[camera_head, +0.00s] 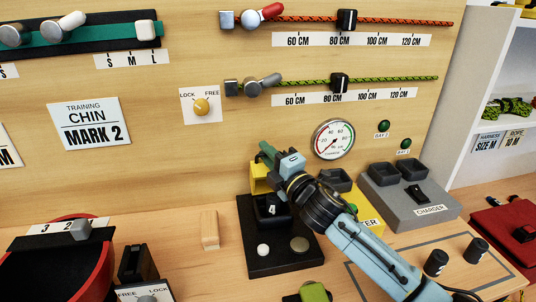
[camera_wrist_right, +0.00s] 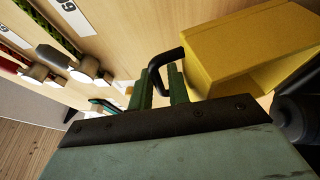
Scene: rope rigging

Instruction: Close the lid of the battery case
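The yellow part of the battery case, seemingly its lid, shows in the head view (camera_head: 259,178) partly behind my right gripper. In the right wrist view the yellow part (camera_wrist_right: 245,48) is large and tilted, with a black looped handle (camera_wrist_right: 157,68) on its near side. My right gripper (camera_head: 266,152) reaches over a black base (camera_head: 258,235) with a block marked 4 (camera_head: 271,210). Its two green fingers (camera_wrist_right: 162,88) straddle one leg of the handle. Whether they press on it I cannot tell. My left gripper is not in view.
A yellow unit (camera_head: 372,222) and a grey charger (camera_head: 412,198) stand to the right. A wooden block (camera_head: 209,230) stands left of the black base. A gauge (camera_head: 333,139) and rope rails are on the wall panel behind. A red bin (camera_head: 100,275) is at lower left.

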